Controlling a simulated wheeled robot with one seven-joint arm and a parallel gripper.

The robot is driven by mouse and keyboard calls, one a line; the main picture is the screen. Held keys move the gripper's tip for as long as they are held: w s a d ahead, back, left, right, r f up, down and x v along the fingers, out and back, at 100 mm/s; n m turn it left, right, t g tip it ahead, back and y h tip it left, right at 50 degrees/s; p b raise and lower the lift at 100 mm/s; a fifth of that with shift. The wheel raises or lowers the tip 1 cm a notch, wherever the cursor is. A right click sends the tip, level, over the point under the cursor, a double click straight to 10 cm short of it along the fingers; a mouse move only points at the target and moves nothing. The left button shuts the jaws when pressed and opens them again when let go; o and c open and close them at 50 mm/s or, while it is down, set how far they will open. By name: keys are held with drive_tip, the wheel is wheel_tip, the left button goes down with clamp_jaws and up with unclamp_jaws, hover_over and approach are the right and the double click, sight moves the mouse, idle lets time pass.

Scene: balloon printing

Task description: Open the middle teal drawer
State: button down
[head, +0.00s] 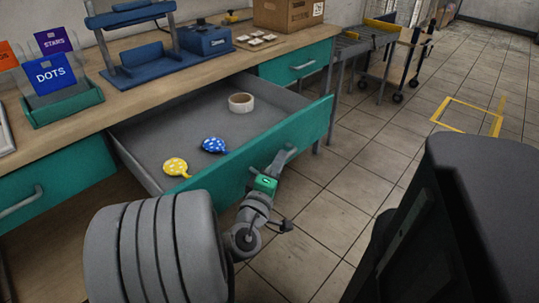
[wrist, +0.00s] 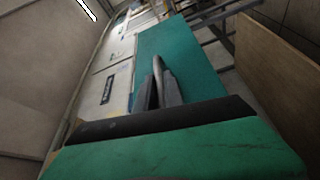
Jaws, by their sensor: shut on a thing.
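The middle teal drawer (head: 252,152) is pulled well out from the workbench in the head view, and its grey inside shows. A yellow patterned balloon (head: 176,167), a blue patterned balloon (head: 214,145) and a roll of tape (head: 241,102) lie in it. My gripper (head: 285,152) is at the drawer's front, shut on its handle. In the wrist view, my gripper's fingers (wrist: 160,92) close around the grey handle (wrist: 159,72) against the teal drawer front (wrist: 190,65). The gripper hides part of the handle.
Closed teal drawers stand at the right (head: 298,66) and left (head: 60,185). The bench top (head: 125,85) holds a blue press (head: 135,50), a card holder (head: 62,105) and a cardboard box (head: 287,14). A cart (head: 400,60) stands behind.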

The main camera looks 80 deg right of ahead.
drive_tip(key=shift+s, duration=0.1)
drive_tip(key=c, duration=1.5)
unclamp_jaws()
drive_tip(key=shift+o, duration=0.2)
